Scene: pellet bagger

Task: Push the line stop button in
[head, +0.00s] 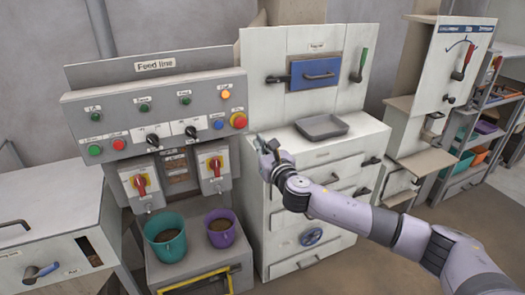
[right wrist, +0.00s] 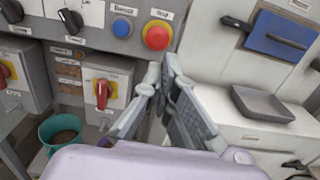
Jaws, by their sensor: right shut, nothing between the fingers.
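A red mushroom button on a yellow collar (head: 238,120) sits at the right end of the feed line panel. It looks like the line stop button, but its label is too small to read. It also shows in the right wrist view (right wrist: 157,37), standing out from the panel. My right gripper (head: 264,144) is shut and empty, to the right of the button and a little below it. In the right wrist view its fingertips (right wrist: 163,72) point toward the panel, just below the button and apart from it. My left gripper is not in view.
A blue button (head: 218,124) is just left of the red one. Two red-handled switches (head: 215,166) hang below the panel, above teal (head: 165,238) and purple (head: 221,228) buckets. A white cabinet (head: 350,138) with a grey tray (head: 321,127) stands to the right.

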